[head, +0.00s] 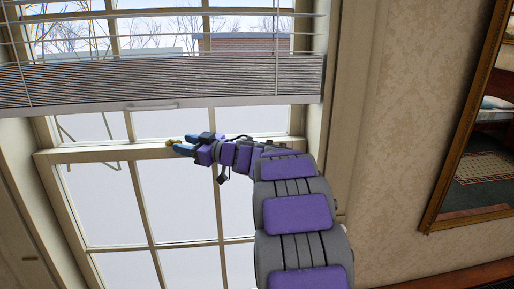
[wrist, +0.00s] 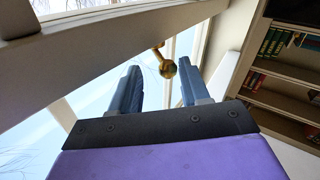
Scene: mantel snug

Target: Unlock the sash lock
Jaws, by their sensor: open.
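The sash lock is a small brass piece with a rounded knob (wrist: 167,68), on the window's meeting rail (head: 95,154). In the head view the brass lock (head: 171,142) shows just past my fingertips, partly hidden by them. My gripper (head: 181,147) reaches left along the rail with its blue fingers pointing at the lock. In the wrist view my gripper (wrist: 159,66) is open, and the knob appears between the two fingertips, nearer the right one. I cannot tell whether either finger touches it.
A blind (head: 160,82) hangs over the upper window, its bottom bar (head: 150,105) just above my gripper. A framed mirror (head: 470,150) is on the wall at right. A bookcase (wrist: 285,75) shows at right in the wrist view.

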